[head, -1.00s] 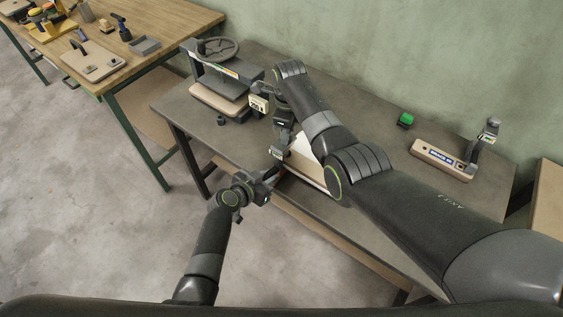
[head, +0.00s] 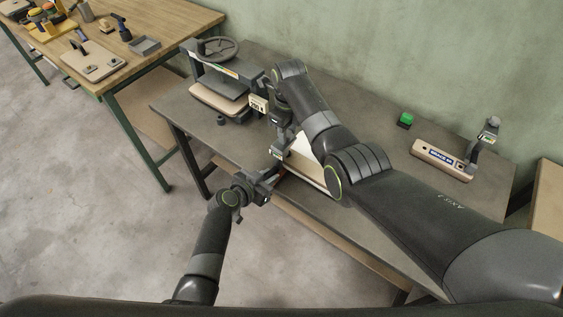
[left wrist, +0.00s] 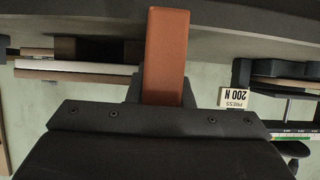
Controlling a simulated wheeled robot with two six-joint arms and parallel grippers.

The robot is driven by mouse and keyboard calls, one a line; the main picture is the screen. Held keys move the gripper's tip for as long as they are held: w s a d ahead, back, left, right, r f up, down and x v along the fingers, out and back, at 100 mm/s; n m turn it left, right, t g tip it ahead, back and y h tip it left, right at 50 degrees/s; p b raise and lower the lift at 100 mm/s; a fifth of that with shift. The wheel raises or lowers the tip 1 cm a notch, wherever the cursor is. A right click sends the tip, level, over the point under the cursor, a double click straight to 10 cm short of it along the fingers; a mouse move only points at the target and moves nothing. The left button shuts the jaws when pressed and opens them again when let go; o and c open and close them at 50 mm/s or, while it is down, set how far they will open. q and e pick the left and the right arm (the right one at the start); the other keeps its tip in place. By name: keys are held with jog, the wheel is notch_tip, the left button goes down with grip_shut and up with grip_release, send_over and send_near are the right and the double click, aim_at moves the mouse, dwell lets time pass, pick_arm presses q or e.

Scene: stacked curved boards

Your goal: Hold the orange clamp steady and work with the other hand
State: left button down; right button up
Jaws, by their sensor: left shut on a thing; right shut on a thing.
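The orange clamp shows in the left wrist view as an orange bar (left wrist: 166,55) standing up from the middle of my left gripper. In the head view it is mostly hidden by the grippers. My left gripper (head: 278,170) is shut on it at the table's front edge. A stack of boards with a pale top (head: 308,150) lies just right of the grippers; its layered edge also shows in the left wrist view (left wrist: 75,66). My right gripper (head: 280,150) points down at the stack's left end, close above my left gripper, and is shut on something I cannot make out.
A press (head: 222,85) with a handwheel and a "PRESS 200 N" label stands left on the dark table (head: 385,180). A green button (head: 405,119) and a beige board with a device (head: 443,158) are at the right. A wooden bench (head: 160,40) holds tools at the far left.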

jog(key=shift+m, duration=0.9)
jog(key=shift+m, duration=0.9)
jog(key=o, duration=0.7)
jog(key=shift+r, duration=0.1)
jog(key=shift+r, duration=2.9)
